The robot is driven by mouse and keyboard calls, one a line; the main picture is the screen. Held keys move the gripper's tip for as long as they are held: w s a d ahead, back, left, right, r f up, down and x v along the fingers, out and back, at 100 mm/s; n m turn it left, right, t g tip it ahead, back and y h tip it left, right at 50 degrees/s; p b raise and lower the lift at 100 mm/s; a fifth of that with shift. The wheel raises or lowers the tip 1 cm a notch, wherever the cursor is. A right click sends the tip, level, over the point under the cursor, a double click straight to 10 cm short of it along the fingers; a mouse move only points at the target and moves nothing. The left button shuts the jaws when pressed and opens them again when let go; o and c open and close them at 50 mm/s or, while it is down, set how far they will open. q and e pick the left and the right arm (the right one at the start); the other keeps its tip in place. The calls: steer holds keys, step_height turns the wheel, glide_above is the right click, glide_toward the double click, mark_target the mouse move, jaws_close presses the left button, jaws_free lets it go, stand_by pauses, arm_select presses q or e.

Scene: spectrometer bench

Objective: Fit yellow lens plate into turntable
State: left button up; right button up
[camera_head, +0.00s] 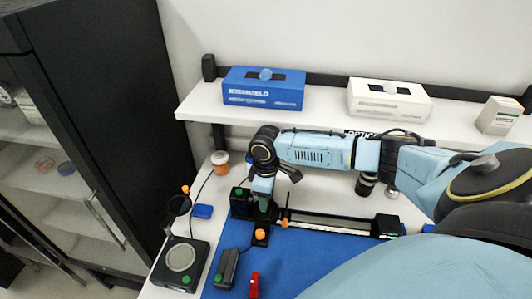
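I cannot make out a yellow lens plate anywhere in the head view. No part is clearly a turntable; a black unit with a pale round disc (180,258) stands at the lower left of the bench. My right arm comes in from the right, and its gripper (262,207) points down over the left end of a black optical rail (335,224). The fingers are small and partly hidden by the wrist, so I cannot tell whether they are open or hold anything. An orange knob (260,234) is just below the gripper. My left gripper is out of view.
A blue box (263,92) and white boxes (390,101) stand on the shelf (325,112) above the bench. A jar (220,162), a black box (227,267) and a red item (254,285) lie around the blue mat (228,290). A dark cabinet (100,110) stands left.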

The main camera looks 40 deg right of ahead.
steer(key=shift+f, duration=0.25)
steer(key=shift+f+b, duration=0.45)
steer(key=shift+f, duration=0.4)
steer(key=shift+f, duration=0.1)
steer(key=o, duration=1.1)
step_height(320, 180, up, 14)
steer(key=shift+f, duration=0.25)
